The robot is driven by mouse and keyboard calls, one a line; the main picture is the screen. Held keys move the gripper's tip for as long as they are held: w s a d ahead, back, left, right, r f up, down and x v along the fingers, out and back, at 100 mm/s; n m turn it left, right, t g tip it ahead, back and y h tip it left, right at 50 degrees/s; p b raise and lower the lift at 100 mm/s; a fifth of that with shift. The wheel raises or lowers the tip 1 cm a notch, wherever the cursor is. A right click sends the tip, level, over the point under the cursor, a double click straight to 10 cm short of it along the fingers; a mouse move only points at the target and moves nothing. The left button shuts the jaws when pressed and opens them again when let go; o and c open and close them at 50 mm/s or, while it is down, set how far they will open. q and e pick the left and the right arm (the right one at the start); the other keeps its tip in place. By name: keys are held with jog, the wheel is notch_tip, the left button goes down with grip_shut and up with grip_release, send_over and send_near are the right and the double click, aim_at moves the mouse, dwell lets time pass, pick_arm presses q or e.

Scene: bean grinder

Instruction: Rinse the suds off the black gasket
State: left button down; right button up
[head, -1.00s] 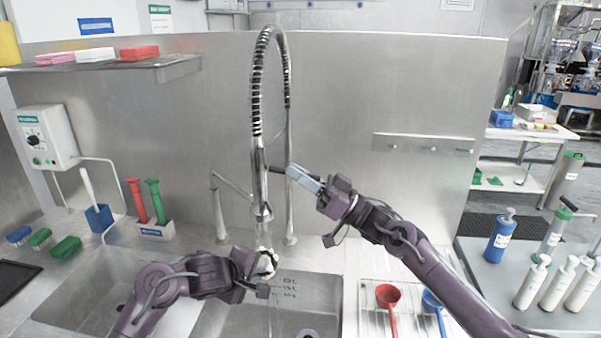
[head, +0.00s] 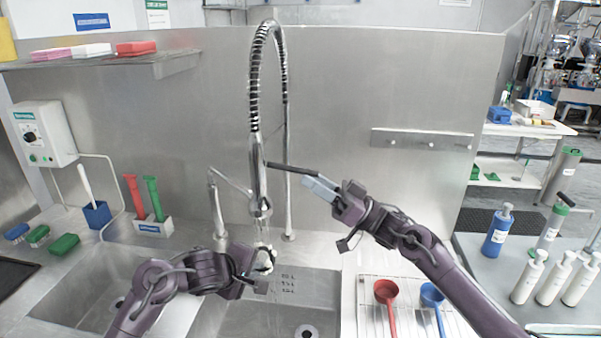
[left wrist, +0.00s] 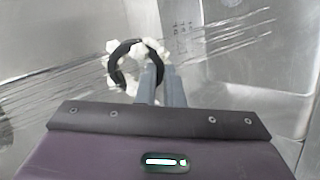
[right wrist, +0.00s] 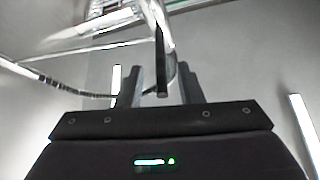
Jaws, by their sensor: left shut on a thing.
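The black gasket (left wrist: 117,76) is a ring with white suds (left wrist: 152,46) clumped on parts of it. My left gripper (head: 258,262) is shut on the gasket's edge; its fingers (left wrist: 160,84) also show in the left wrist view. The gasket is under the sprayer head (head: 260,208), and thin streams of water run past it. The sprayer's black lever (head: 292,169) sticks out to the right. My right gripper (head: 318,188) is at the lever's end. In the right wrist view its fingers (right wrist: 160,88) are apart, with the lever between them.
The sink basin (head: 300,290) lies below the gasket. A wire rack (head: 372,318) with a red scoop (head: 387,294) and a blue scoop (head: 432,297) is to its right. A faucet post (head: 218,205) stands left of the sprayer.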

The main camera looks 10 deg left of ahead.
jog(key=w+v, duration=0.1)
jog(key=v, duration=0.7)
jog(key=shift+s, duration=0.45)
jog(key=shift+s+a+f, duration=0.1)
jog(key=shift+a+f, duration=0.05)
jog(key=c, duration=0.4)
jog(key=shift+s+a+f+n, duration=0.15)
jog(key=shift+f+n, duration=0.1)
jog(key=shift+n, duration=0.25)
jog(key=shift+c, duration=1.4)
jog(key=s+a+f+n+t, duration=0.1)
jog(key=n, duration=0.1)
jog(key=s+a+f+n+t, duration=0.1)
jog(key=n+t, duration=0.1)
jog(key=s+a+f+n+t+h, duration=0.1)
jog(key=n, duration=0.2)
jog(key=shift+s+t, duration=0.4)
grip_shut()
jog(key=s+n+t+h, duration=0.6)
jog(key=s+n+t, duration=0.1)
jog(key=n+t, duration=0.2)
jog(key=w+a+r, duration=0.5)
jog(key=w+r, duration=0.2)
jog(key=w, duration=0.2)
jog(key=shift+w+r, duration=0.25)
jog(key=shift+r, duration=0.1)
